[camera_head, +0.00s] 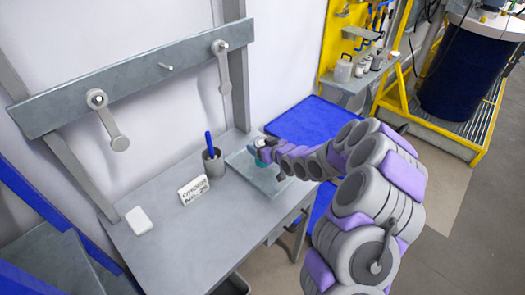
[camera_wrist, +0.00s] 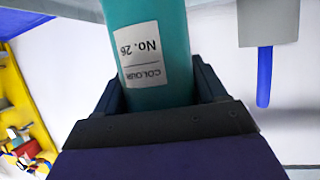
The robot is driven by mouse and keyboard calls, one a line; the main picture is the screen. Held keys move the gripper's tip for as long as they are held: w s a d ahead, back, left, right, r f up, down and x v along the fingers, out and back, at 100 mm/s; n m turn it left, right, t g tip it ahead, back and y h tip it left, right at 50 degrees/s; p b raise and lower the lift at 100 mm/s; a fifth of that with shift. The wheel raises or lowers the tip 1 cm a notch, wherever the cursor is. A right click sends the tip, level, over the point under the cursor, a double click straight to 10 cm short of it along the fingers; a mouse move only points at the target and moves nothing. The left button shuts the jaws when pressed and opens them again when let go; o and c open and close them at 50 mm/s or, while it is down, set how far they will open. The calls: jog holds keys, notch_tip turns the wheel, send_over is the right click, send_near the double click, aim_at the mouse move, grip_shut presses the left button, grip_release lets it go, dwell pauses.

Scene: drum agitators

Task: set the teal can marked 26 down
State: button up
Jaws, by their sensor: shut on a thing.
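The teal can (camera_wrist: 158,28) fills the upper middle of the wrist view, with a white label reading "COLOUR No. 26" upside down in the picture. My gripper (camera_wrist: 160,90) is shut on it, with one dark finger on each side of the can. In the head view my gripper (camera_head: 262,150) is over the pale grey-green plate (camera_head: 243,160) at the right end of the grey bench (camera_head: 165,235). My arm hides most of the can there. I cannot tell whether the can's base touches the plate.
A white sign (camera_head: 194,190), a grey cup (camera_head: 213,166) with a blue pen and a white block (camera_head: 138,221) stand left of the plate. A rail (camera_head: 140,78) with hanging levers is above the bench. A blue surface (camera_head: 310,122) lies behind my arm.

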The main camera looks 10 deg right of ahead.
jog(key=shift+w+d, duration=0.4)
jog(key=shift+w, duration=0.15)
jog(key=shift+a+f+b, duration=0.1)
jog(key=shift+f+b, duration=0.5)
jog(key=shift+f, duration=1.25)
jog(key=o, duration=1.3)
jog(key=shift+r, duration=0.1)
jog(key=shift+c, duration=0.2)
jog(key=p+v, duration=0.2)
jog(key=v, duration=1)
jog(key=s+a+r+m+g+h, duration=0.1)
jog(key=s+r+g, duration=0.3)
jog(key=s, duration=1)
jog(key=s+a+r+m+g+h, duration=0.1)
jog(key=s+r+g, duration=0.4)
jog(key=s, duration=1)
jog(key=s+a+r+m+g+h, duration=0.2)
jog(key=s+r+m+g+h, duration=0.1)
jog(key=s, duration=1.1)
jog(key=shift+s+r+g+h, duration=0.25)
jog(key=shift+r+g+h, duration=0.15)
jog(key=shift+r+g, duration=0.45)
jog(key=shift+f, duration=0.1)
